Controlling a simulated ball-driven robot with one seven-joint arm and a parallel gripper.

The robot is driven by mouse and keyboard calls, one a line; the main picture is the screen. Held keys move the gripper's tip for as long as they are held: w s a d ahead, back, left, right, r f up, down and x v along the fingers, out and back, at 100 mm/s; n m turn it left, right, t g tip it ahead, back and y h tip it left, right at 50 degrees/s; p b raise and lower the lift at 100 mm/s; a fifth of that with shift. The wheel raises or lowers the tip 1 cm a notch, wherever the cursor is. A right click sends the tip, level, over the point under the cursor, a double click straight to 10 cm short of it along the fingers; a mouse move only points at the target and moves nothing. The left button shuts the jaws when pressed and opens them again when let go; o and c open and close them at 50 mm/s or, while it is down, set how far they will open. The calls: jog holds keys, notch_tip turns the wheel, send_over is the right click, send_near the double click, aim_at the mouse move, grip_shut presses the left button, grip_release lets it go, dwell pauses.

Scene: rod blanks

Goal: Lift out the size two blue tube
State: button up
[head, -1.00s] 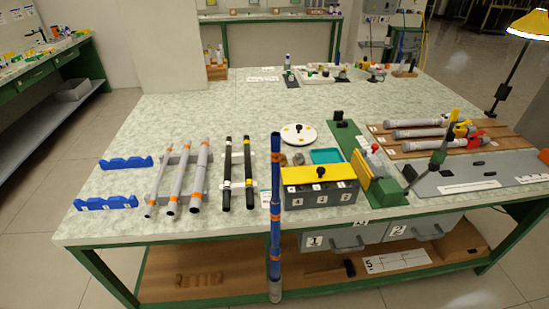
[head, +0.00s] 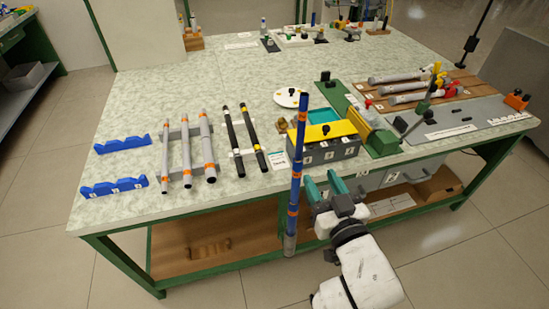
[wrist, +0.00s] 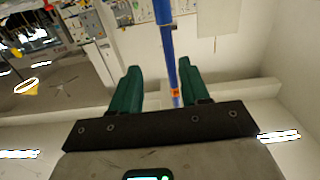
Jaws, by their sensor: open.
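A tall blue tube (head: 296,165) with orange bands stands nearly upright in front of the table's front edge. Its lower end is in a grey sleeve (head: 289,243) below table height. I cannot read a size mark on it. My gripper (head: 321,184) is open and empty, just right of the tube in the head view. In the wrist view the tube (wrist: 164,40) runs up between the two green fingers of my gripper (wrist: 159,82), closer to the right finger. Neither finger visibly grips it, and how far beyond the fingertips it stands is unclear.
A grey numbered box with a yellow lid (head: 322,138) sits close behind the tube. Grey rods on a rack (head: 186,152), black rods (head: 242,140) and blue notched racks (head: 113,187) lie to the left. The table's back left (head: 170,85) is clear.

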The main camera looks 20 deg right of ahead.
jog(key=w, duration=0.4)
jog(key=shift+w+a+r, duration=0.25)
jog(key=shift+a+r, duration=0.1)
jog(key=shift+a, duration=0.05)
jog(key=shift+w+a+r+p, duration=0.1)
jog(key=shift+w+p, duration=0.2)
jog(key=shift+w, duration=1.35)
jog(key=shift+w+a+r+p, duration=0.1)
jog(key=shift+w+p, duration=0.2)
jog(key=shift+w, duration=1.3)
jog(key=shift+c, duration=0.2)
jog(key=c, duration=0.7)
notch_tip(320, 180, up, 28)
jog(key=p, duration=0.3)
send_over(301, 149)
jog(key=shift+w, duration=0.4)
